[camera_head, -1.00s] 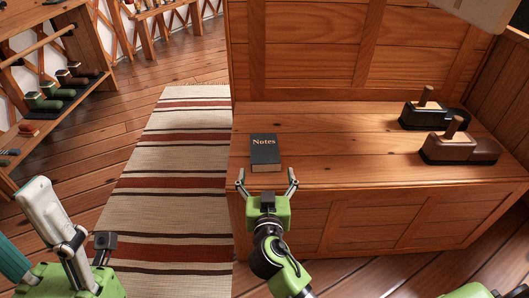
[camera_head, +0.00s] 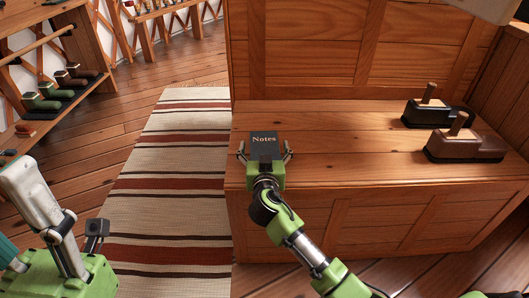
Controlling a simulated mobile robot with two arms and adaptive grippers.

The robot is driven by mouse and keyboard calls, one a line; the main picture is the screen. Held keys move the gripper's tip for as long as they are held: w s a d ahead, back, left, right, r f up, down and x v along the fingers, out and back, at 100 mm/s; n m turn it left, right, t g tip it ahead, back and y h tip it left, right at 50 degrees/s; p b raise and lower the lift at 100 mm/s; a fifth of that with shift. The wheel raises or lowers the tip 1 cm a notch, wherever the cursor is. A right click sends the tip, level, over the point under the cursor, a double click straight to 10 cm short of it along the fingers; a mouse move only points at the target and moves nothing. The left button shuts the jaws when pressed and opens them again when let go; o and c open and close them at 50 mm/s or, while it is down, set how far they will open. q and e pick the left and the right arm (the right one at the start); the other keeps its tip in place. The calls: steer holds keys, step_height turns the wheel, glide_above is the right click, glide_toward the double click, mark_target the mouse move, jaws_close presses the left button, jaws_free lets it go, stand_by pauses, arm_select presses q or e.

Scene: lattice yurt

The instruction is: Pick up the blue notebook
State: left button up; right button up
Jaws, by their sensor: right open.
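The blue notebook (camera_head: 264,142), dark slate-blue with "Notes" on its cover, lies flat near the front left of the wooden bench top (camera_head: 345,150). My right gripper (camera_head: 265,150) is open, with one finger on the left side of the notebook and one on the right. Its palm covers the notebook's near part. Whether the fingers touch the notebook I cannot tell. Parts of my left arm show at the lower left, but its gripper fingers are not visible.
Two block-shaped tools with upright wooden handles, one black (camera_head: 435,112) and one brown (camera_head: 463,146), stand on the bench's right side. A wooden panel (camera_head: 340,50) rises behind. A striped rug (camera_head: 175,190) lies left of the bench. The bench top's middle is clear.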

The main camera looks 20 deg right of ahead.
steer(key=c, duration=1.3)
steer(key=shift+w, duration=0.1)
steer(key=shift+r, duration=0.2)
